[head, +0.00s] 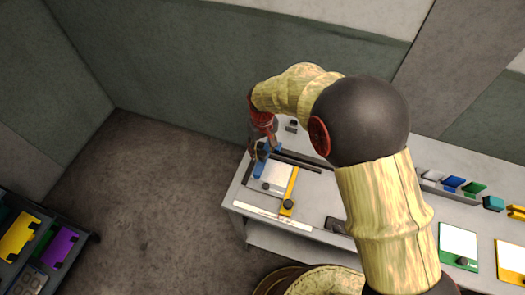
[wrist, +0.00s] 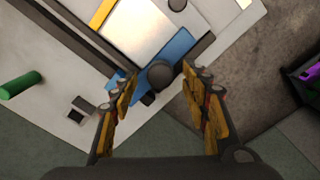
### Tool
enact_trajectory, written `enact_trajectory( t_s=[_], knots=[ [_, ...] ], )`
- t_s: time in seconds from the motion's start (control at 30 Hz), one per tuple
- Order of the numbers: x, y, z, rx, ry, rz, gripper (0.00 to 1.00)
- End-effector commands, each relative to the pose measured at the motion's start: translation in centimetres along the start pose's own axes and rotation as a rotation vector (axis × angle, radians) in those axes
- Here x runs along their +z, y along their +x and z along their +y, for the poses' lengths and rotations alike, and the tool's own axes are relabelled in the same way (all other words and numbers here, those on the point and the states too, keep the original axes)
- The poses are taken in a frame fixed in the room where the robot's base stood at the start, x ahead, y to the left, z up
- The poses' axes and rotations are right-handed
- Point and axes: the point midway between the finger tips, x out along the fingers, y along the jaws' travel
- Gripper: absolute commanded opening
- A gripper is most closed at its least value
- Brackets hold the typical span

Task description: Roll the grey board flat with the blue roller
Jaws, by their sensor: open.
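A flat pale grey board (head: 274,179) lies at the left end of the table, and its bright face shows in the wrist view (wrist: 135,35). A dark round knob (wrist: 160,74) is at this blue piece. I cannot tell for sure whether it is the roller. My gripper (wrist: 160,76) is open, its fingers on either side of the knob with gaps visible. In the head view my gripper (head: 262,150) is over the blue piece, partly hidden by my arm.
A yellow bar (head: 291,185) with a dark knob lies right of the board. A white strip (head: 272,216) runs along the table's front edge. Framed panels (head: 458,242) and small coloured blocks (head: 453,183) are at the right. A dark rack (head: 40,245) stands at lower left.

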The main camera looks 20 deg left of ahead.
Motion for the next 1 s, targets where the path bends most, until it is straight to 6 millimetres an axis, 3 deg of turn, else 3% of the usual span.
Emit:
enact_trajectory(
  t_s=[0.3, 0.5, 0.7, 1.0],
  knots=[
    [-0.1, -6.4, 0.0, 0.000, 0.000, 0.004, 0.46],
    [-0.1, -9.4, 0.0, 0.000, 0.000, 0.001, 0.46],
    [0.0, -10.7, 0.0, 0.000, 0.000, -0.001, 0.46],
    [0.0, -10.8, 0.0, 0.000, 0.000, -0.001, 0.46]
  ],
)
